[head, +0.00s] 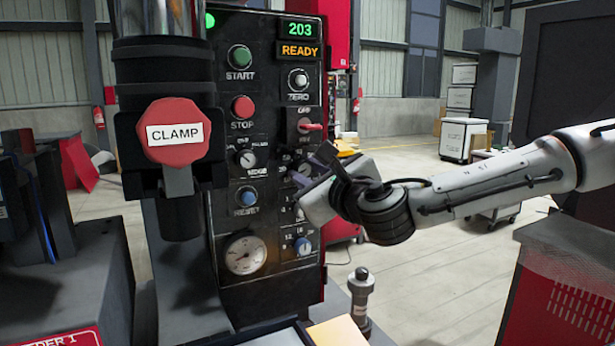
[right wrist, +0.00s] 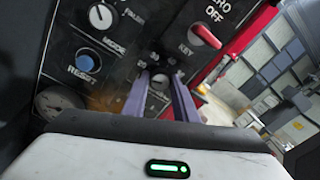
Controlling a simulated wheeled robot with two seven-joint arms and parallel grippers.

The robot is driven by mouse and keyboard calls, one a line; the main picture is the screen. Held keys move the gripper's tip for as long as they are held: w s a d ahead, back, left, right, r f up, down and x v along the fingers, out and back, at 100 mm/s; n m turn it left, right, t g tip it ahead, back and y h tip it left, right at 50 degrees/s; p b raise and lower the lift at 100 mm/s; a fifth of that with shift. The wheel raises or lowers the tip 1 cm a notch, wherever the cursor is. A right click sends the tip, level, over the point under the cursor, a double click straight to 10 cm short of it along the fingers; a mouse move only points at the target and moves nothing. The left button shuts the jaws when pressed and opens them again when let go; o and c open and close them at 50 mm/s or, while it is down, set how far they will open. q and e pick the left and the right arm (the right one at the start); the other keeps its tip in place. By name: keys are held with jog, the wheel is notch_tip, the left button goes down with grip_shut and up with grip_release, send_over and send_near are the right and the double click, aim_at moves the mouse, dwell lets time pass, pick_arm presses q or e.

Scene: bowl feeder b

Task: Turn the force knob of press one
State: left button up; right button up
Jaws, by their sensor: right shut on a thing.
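The press control panel (head: 277,110) stands upright in the middle of the head view. My right gripper (head: 308,167) reaches in from the right to the panel's right column. It is shut on a small round knob (right wrist: 160,81) below the red key switch. In the right wrist view, the two purple fingers (right wrist: 160,98) stand on either side of this knob. A numbered scale surrounds it, but its name label cannot be read. In the head view, the gripper covers part of the knob. My left gripper is not in view.
The red key switch (head: 309,127) sits just above the gripped knob. The red CLAMP part (head: 174,132) juts out left of the panel. A metal post (head: 361,296) stands below my right arm.

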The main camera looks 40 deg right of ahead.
jog(key=m, duration=0.2)
jog(key=shift+m, duration=0.4)
jog(key=m, duration=0.3)
jog(key=shift+m, duration=0.3)
jog(key=m, duration=0.3)
jog(key=shift+r+y, duration=0.1)
jog(key=shift+y, duration=0.2)
jog(key=shift+m+p, duration=0.45)
jog(key=shift+m, duration=0.85)
jog(key=o, duration=1.1)
jog(key=shift+c, duration=0.2)
jog(key=shift+s, duration=0.15)
